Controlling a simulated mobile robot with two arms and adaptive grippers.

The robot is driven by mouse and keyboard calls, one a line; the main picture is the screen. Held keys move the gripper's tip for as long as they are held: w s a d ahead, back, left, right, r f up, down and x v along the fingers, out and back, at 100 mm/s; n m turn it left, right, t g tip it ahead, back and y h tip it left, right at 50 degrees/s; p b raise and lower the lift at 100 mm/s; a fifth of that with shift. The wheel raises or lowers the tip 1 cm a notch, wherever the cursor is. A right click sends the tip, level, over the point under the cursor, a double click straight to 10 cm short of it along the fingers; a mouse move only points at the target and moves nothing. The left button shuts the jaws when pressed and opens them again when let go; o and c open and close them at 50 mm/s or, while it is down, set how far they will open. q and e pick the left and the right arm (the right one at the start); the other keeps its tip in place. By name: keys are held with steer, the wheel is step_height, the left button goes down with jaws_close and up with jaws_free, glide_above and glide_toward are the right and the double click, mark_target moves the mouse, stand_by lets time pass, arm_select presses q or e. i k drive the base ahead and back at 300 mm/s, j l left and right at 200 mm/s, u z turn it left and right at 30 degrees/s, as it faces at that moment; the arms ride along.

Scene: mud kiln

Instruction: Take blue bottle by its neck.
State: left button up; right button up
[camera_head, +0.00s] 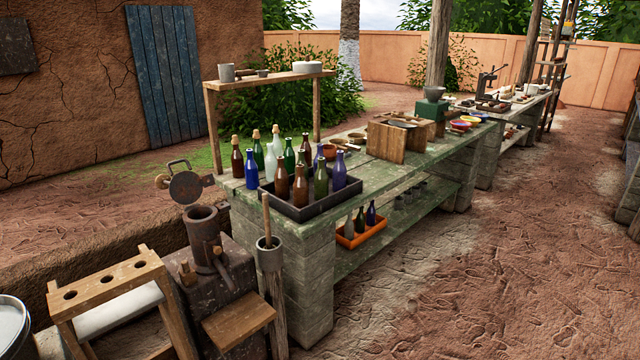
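Several blue bottles are in view. One blue bottle (339,172) stands upright at the right end of a dark tray (311,208), beside a green bottle (321,181) and brown bottles (300,187). Another blue bottle (251,171) stands on the green bench (375,180) just left of the tray, near a corked brown bottle (237,160). A partly hidden blue bottle shows at the back of the tray. A dark blue bottle (371,214) stands in an orange crate (365,236) on the lower shelf. Neither of my grippers is in view.
A raised wooden shelf (270,80) stands behind the bottles. A metal mould (203,233) and wooden rack (107,284) stand at front left. The ground at right is clear.

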mark_target(339, 170)
steer(key=u, duration=0.25)
steer(key=i+l+u, duration=0.3)
steer(key=u, duration=0.15)
steer(key=i+l+u, duration=0.25)
steer(key=l+u, duration=0.2)
